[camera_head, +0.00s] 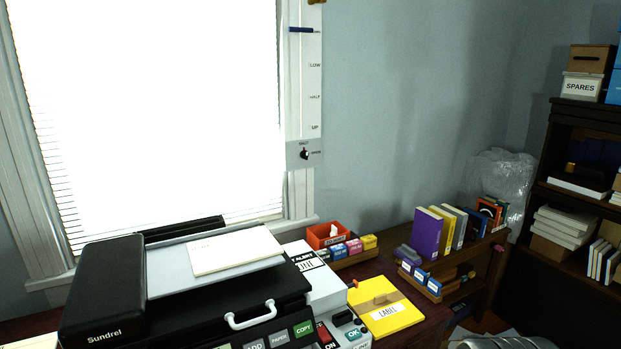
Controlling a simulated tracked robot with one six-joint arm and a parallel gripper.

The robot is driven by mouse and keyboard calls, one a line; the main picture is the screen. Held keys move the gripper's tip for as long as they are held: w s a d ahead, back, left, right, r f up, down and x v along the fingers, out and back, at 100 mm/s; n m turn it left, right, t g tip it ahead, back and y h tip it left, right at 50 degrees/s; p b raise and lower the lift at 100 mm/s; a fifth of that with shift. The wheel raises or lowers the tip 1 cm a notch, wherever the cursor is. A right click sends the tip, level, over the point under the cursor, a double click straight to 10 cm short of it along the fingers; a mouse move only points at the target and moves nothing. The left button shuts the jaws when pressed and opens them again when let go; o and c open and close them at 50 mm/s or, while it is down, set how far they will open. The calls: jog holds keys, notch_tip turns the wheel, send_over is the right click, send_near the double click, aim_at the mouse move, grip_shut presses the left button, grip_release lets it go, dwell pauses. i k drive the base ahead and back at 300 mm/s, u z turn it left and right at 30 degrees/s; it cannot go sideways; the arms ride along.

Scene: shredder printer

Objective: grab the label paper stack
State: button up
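The label paper stack (407,318) is a flat yellow stack with a white strip reading "LABEL" and a tan band or tab at its top. It lies on the dark wooden desk (428,308), just right of the printer. Its left edge is close to the printer's control buttons; I cannot tell if they touch. My gripper is not in view.
The black and white Sundrel printer (180,290) fills the lower left, with a white handle (250,315) at its front. Behind the stack are a red bin (328,237) and small coloured boxes (354,246). Upright books (427,233) and a blue-labelled box row (420,278) stand to the right.

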aim_at(382, 308)
jog(key=u, duration=0.15)
jog(key=k, duration=0.85)
jog(key=z, duration=0.2)
jog(key=i, duration=0.45)
